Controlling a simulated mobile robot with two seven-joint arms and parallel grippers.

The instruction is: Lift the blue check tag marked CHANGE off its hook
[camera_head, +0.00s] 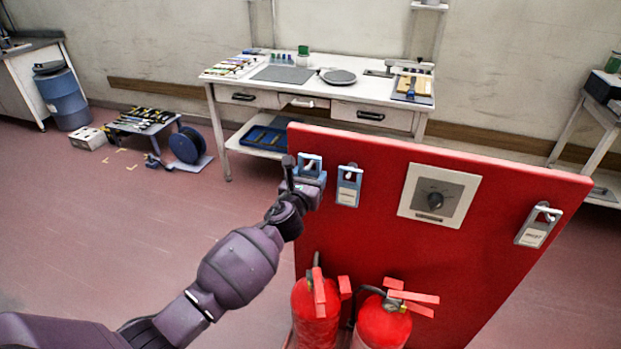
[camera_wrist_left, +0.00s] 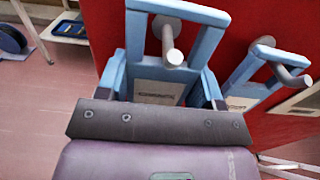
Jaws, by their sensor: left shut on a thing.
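The blue tag (camera_wrist_left: 138,48) hangs at the upper left of the red panel (camera_head: 415,240), and it also shows in the head view (camera_head: 311,159). In the left wrist view a grey peg hook (camera_wrist_left: 172,42) comes through its open blue frame. The printed word on its pale label is too small to read surely. My left gripper (camera_head: 308,181) is shut on this tag's lower part, with a finger at each side. The tag's lower edge is hidden behind the gripper. My right gripper is not in view.
A second blue tag (camera_head: 349,186) hangs close on the right, then a dial plate (camera_head: 439,195) and a grey tag (camera_head: 538,226) on its hook. Red fire extinguishers (camera_head: 383,322) stand below. A white workbench (camera_head: 320,105) is behind the panel. The floor at left is open.

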